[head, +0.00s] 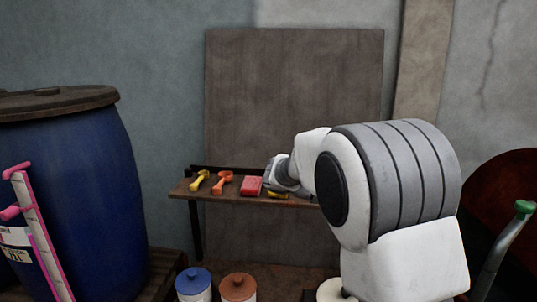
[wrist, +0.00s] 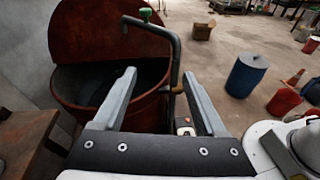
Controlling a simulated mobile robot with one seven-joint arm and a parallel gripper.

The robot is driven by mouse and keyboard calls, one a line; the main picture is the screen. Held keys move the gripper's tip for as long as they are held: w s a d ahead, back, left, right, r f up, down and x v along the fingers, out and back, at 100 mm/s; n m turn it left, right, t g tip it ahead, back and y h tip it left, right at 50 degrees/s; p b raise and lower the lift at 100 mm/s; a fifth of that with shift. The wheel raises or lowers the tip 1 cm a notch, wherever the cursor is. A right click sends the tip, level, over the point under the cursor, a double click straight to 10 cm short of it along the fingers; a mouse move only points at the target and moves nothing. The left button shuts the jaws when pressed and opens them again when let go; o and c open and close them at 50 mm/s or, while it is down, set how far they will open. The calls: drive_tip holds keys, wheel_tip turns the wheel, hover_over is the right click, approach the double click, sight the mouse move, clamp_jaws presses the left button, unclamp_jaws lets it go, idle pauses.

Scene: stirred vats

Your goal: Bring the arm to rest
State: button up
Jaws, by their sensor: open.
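My arm (head: 400,180) fills the right half of the head view, its white and grey links bent in front of the wall shelf. Its far, narrower part reaches toward the shelf, and I cannot make out the fingers there. In the wrist view my gripper (wrist: 159,73) has its two grey fingers wide apart with nothing held between them. Beyond the fingers stands a rusty red vat (wrist: 80,88) with a dark opening. A grey pipe with a green knob (wrist: 145,15) shows beyond the fingers; I cannot tell whether anything touches it.
The shelf (head: 240,200) holds a yellow scoop (head: 200,180), an orange scoop (head: 222,182) and a red block (head: 252,186). A blue barrel (head: 80,190) stands left. Lidded jars, blue (head: 194,283) and brown (head: 238,286), stand below.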

drive_tip(key=s+a+f+m+t+y, duration=0.3)
drive_tip(key=s+m+y, duration=0.4)
drive_tip(key=s, duration=0.3)
drive_tip(key=s+a+f+m+t+y, duration=0.3)
drive_tip(key=s+a+m+t+y, duration=0.2)
drive_tip(key=s, duration=0.5)
drive_tip(key=a+m+y, duration=0.1)
drive_tip(key=m+y, duration=0.1)
drive_tip(key=y, duration=0.1)
drive_tip(key=shift+s+a+m+t, duration=0.3)
drive_tip(key=shift+a+t, duration=0.1)
